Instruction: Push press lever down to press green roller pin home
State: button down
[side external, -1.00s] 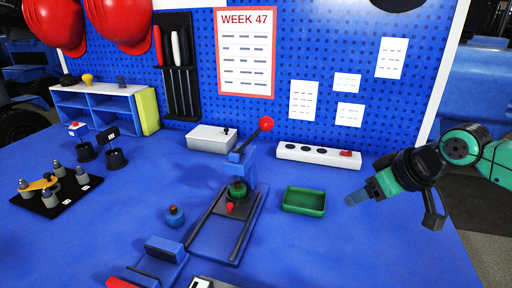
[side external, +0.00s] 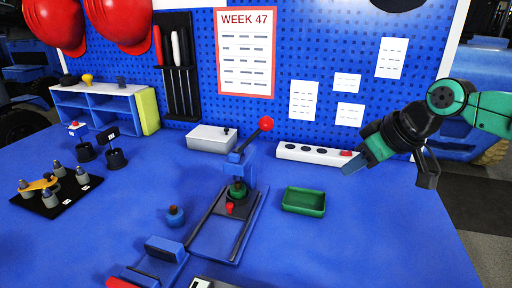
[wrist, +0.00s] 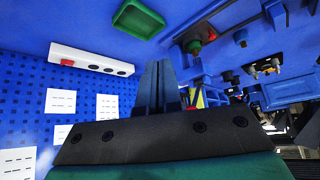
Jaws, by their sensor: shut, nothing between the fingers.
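The press (side external: 243,172) stands on a blue base with dark rails near the middle of the table. Its lever ends in a red ball knob (side external: 266,123) and slants up to the right. A green part, seemingly the roller pin (side external: 238,190), sits under the press head; how far in it sits I cannot tell. It also shows in the wrist view (wrist: 194,46). My gripper (side external: 352,166) is shut and empty, in the air to the right of the lever and clear of it. Its closed fingers (wrist: 158,86) show in the wrist view.
A green tray (side external: 304,201) lies right of the press. A white power strip (side external: 318,154) and a grey box (side external: 212,138) stand behind. A blue knobbed part (side external: 175,216) and a blue block (side external: 166,249) are at the left and front. The right front table is clear.

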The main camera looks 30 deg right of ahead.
jog(key=w+a+r+n+y, duration=0.3)
jog(key=w+r+n+y, duration=0.2)
jog(key=w+r, duration=0.8)
notch_tip(320, 180, up, 3)
jog(key=n, duration=0.3)
jog(key=shift+w+f, duration=0.15)
send_over(267, 118)
jog(key=w+a, duration=0.2)
notch_tip(267, 118, down, 7)
jog(key=d+f, duration=0.1)
jog(key=s+f, duration=0.1)
jog(key=shift+s+d+f, duration=0.3)
jog(key=shift+d+f, duration=0.05)
jog(key=shift+d, duration=0.05)
jog(key=shift+s+d+f, duration=0.15)
jog(key=shift+f, duration=0.2)
jog(key=shift+s+d, duration=0.1)
